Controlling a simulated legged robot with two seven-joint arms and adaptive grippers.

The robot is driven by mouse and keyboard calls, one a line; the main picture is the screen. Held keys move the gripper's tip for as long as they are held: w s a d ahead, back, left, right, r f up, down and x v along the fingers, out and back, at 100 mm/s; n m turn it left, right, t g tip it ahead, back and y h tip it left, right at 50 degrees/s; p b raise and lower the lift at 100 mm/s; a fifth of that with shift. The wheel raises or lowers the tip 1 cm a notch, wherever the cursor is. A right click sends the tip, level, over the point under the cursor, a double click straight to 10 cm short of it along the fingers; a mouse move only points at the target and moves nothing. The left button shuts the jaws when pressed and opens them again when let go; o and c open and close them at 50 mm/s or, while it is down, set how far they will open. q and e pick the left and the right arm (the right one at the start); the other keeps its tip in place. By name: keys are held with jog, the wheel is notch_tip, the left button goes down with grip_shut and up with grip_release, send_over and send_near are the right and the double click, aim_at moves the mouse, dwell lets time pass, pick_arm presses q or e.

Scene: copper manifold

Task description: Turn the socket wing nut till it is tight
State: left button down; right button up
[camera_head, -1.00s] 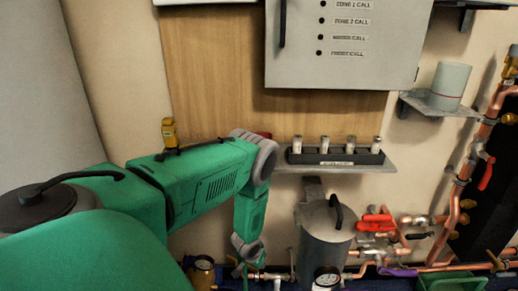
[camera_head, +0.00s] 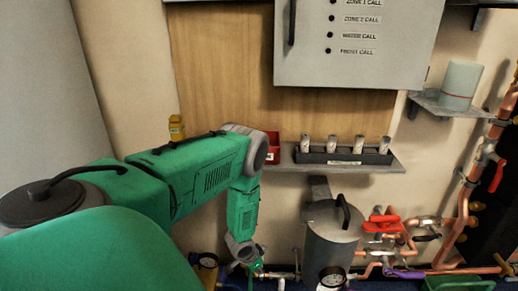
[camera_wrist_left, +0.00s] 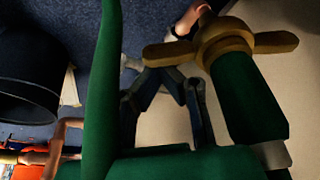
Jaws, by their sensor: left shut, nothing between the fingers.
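A brass wing nut (camera_wrist_left: 225,40) with two flat wings shows at the top right of the left wrist view. A green cylinder (camera_wrist_left: 248,95) runs from it down to the right. My left gripper (camera_wrist_left: 163,76) is shut and empty, its dark fingers to the lower left of the nut and just under its left wing. I cannot tell whether they touch. In the head view my left gripper (camera_head: 246,262) is low, left of the grey tank, and small; the nut cannot be made out there. My right gripper is out of view.
A grey tank (camera_head: 333,235) stands right of my left gripper, with a gauge (camera_head: 332,277) in front. Copper pipes, red handles (camera_head: 383,222) and a purple handle (camera_head: 403,273) are further right. A shelf (camera_head: 385,166) with a red bin (camera_head: 272,146) hangs above.

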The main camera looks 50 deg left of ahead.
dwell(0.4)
pick_arm(q)
jog(key=v, duration=1.2)
jog(key=s+d+r+g+p, duration=0.1)
jog(key=s+d+r+p, duration=0.2)
jog(key=d, duration=0.5)
jog(key=s+d+r+g+p, duration=0.1)
jog(key=s+d+r+p, duration=0.1)
jog(key=d+r+p, duration=0.35)
pick_arm(e)
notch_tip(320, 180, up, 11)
jog(key=p, duration=0.2)
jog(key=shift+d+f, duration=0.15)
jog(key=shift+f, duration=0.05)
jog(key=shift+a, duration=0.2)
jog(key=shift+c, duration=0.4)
pick_arm(q)
jog(key=s+d+r+m+g, duration=0.1)
jog(key=s+d+r, duration=0.7)
jog(key=s, duration=0.2)
jog(key=shift+d, duration=0.25)
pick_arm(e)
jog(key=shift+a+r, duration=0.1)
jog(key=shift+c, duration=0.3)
